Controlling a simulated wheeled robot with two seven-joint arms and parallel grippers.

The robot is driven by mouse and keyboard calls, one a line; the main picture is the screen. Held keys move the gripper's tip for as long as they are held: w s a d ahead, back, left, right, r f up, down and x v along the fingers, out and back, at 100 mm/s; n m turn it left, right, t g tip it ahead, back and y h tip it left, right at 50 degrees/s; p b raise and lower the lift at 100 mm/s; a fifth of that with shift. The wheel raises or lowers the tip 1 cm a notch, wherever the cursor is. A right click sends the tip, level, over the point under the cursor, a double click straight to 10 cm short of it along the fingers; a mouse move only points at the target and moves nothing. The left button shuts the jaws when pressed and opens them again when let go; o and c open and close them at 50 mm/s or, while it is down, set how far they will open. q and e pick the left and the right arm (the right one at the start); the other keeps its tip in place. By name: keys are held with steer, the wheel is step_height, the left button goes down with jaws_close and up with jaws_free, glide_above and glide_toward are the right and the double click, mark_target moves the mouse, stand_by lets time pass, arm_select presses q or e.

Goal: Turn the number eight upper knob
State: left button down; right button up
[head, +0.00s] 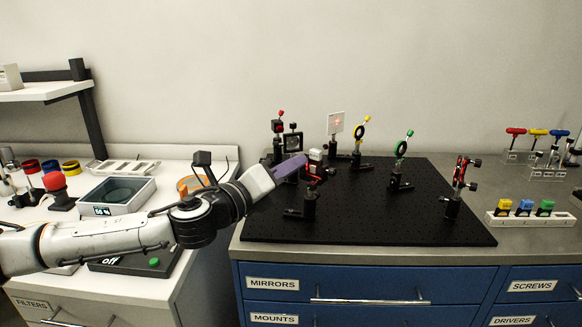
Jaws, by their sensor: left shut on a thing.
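My left gripper (291,166), with purple fingers, reaches in from the left over the black breadboard (400,225). It is shut at the left side of a small red and black mount (316,168), at the height of its upper part. The knob between its fingers is hidden by them, and no number can be read at this size. Another red and black mount (460,173) with dark knobs on its right side stands upright further right on the breadboard. My right gripper is not in view.
Close behind the gripper stand dark optics posts (278,127). Further back are a white screen with a red spot (336,123), a yellow-ringed mount (359,132) and a green-ringed mount (402,147). The breadboard's front right is clear.

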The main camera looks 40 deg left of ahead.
arm_select(q)
steer(key=n, duration=0.3)
steer(key=shift+n, duration=0.4)
steer(key=c, duration=1.7)
jaws_free()
steer(key=shift+c, duration=0.2)
